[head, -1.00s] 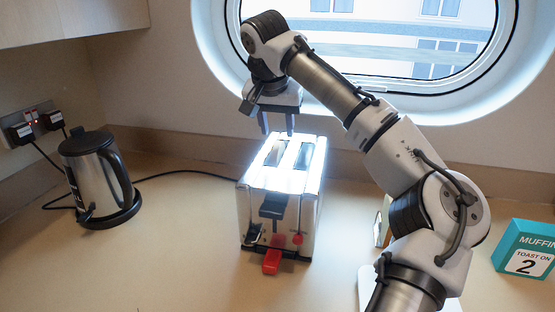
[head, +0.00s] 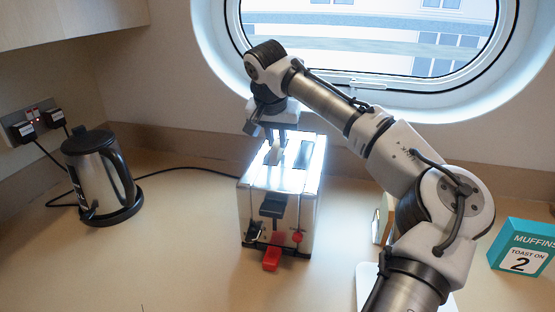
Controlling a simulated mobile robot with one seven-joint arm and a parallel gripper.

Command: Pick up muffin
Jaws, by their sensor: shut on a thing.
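A chrome toaster (head: 281,196) stands on the counter below the window, with two slots on its bright top and a red lever at its front. My gripper (head: 276,148) points down at the left slot. Its fingers are shut on a small pale piece at the slot, which looks like the muffin (head: 274,155). Most of the muffin is hidden by the fingers and the toaster.
A steel kettle (head: 98,178) stands at the left with its cord along the wall. A teal muffin box (head: 526,247) is at the right. A white board (head: 366,284) lies partly behind my arm.

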